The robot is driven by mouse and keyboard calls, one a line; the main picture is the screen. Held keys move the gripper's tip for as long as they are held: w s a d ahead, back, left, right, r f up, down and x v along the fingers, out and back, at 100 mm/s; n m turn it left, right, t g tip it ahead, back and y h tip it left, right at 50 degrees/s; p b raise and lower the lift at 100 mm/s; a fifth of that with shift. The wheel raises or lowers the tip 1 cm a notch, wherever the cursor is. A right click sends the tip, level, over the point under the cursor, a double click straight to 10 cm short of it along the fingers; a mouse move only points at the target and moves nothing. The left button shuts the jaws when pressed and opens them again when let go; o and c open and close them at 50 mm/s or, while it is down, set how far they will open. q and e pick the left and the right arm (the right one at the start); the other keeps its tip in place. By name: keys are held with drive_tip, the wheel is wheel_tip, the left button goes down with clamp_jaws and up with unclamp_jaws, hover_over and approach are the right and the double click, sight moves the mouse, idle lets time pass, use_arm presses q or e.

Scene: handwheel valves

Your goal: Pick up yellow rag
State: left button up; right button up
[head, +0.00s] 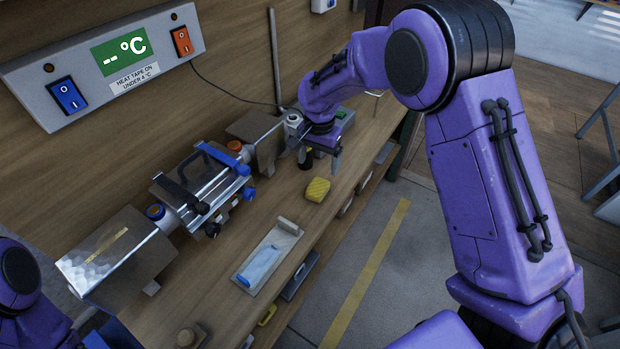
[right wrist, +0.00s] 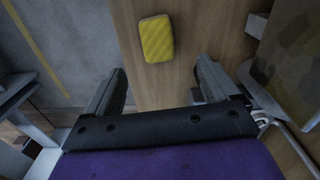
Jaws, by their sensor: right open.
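The yellow rag (head: 317,190) is a small folded pad lying on the wooden bench top, near its front edge. It also shows in the right wrist view (right wrist: 157,38), ahead of the fingertips and a little left of the middle between them. My right gripper (head: 320,163) is above the bench, just behind the rag in the head view. Its two fingers are apart and nothing is between them in the right wrist view (right wrist: 160,80). The gripper does not touch the rag. Part of my left arm shows at the lower left of the head view, but its gripper does not.
A pipe assembly with blue-handled valves (head: 205,180) runs along the back of the bench. A grey tray (head: 287,238) with a blue item lies left of the rag. A control panel (head: 105,65) is on the wall. Bare bench surrounds the rag.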

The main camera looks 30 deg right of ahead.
sight(319, 185)
drive_tip(key=f, duration=0.2)
drive_tip(key=s+f, duration=0.1)
drive_tip(key=shift+s+f+p, duration=0.2)
drive_tip(key=shift+f+p, duration=0.1)
drive_tip(key=shift+f, duration=0.05)
drive_tip(key=f+p, duration=0.1)
drive_tip(key=f, duration=0.1)
drive_tip(key=w+f, duration=0.1)
drive_tip(key=f, duration=0.2)
drive_tip(key=shift+d+f+p, duration=0.1)
drive_tip(key=shift+f+p, duration=0.15)
drive_tip(key=shift+p, duration=0.15)
drive_tip(key=shift+f, duration=0.2)
use_arm(q)
drive_tip(key=r, duration=0.1)
drive_tip(key=s+r, duration=0.1)
drive_tip(key=shift+r, duration=0.3)
use_arm(e)
drive_tip(key=shift+s, duration=0.1)
drive_tip(key=c, duration=1)
